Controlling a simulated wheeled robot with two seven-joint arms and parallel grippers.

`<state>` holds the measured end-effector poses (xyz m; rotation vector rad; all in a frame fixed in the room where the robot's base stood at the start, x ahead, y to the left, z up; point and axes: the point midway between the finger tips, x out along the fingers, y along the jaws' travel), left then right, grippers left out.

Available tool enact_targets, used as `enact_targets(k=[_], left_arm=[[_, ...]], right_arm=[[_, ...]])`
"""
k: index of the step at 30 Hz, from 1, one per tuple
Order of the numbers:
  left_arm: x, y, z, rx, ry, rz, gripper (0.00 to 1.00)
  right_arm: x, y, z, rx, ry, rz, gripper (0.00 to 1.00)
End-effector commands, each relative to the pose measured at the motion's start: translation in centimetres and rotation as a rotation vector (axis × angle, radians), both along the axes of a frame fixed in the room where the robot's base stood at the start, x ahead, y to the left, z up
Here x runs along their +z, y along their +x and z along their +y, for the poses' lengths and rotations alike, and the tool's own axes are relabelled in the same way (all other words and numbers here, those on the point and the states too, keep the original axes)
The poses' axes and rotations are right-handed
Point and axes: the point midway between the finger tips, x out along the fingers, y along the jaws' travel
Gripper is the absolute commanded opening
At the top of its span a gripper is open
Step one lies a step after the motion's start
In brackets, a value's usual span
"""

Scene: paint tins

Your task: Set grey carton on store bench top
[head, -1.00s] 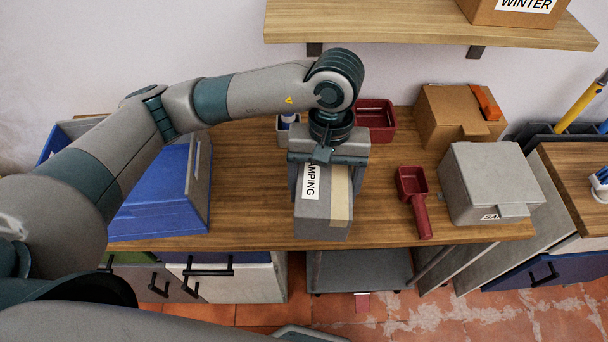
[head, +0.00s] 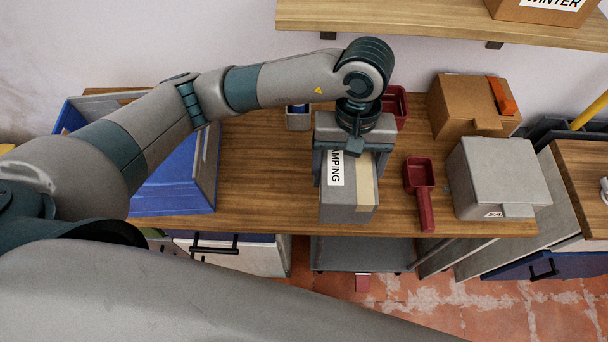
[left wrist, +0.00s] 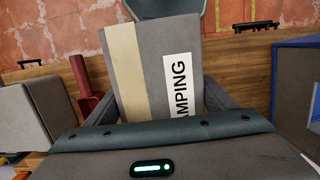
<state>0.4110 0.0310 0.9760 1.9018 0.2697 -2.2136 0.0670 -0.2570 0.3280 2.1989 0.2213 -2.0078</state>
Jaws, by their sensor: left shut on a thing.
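The grey carton (head: 340,207) has a tan tape strip and a white label, partly covered, reading "MPING". It is upright over the front part of the wooden bench top (head: 265,190). My left gripper (head: 349,178) comes down from above and is shut on the carton's upper sides. In the left wrist view the carton (left wrist: 150,75) sits between the two fingers. Whether its underside touches the bench top cannot be told. My right gripper is not in view.
A dark red scoop (head: 421,190) lies just right of the carton. A grey box (head: 500,175) and a brown box (head: 465,105) stand further right. A blue crate (head: 175,190) is at left. A small tub (head: 298,118) and a red bin (head: 398,105) are behind. A shelf (head: 430,22) hangs above.

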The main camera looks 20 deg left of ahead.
Motion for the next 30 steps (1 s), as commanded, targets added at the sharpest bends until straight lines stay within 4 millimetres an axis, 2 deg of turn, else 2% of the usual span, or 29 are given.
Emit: enact_targets(k=[1, 9, 15, 20, 30], left_arm=[[-0.1, 0.2, 1.0, 0.006, 0.001, 0.002, 0.41], [-3.0, 1.1, 5.8, 0.007, 0.002, 0.005, 0.41], [-4.8, 1.7, 8.5, 0.004, 0.001, 0.002, 0.41], [-5.5, 1.8, 9.1, 0.0, -0.001, -0.001, 0.41], [-5.6, 1.9, 9.1, 0.0, -0.001, -0.001, 0.41]], right_arm=[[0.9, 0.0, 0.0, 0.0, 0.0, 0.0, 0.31], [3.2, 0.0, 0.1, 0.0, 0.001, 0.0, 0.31], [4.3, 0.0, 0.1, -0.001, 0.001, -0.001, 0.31], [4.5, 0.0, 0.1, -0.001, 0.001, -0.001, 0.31], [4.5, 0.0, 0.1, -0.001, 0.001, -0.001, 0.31]])
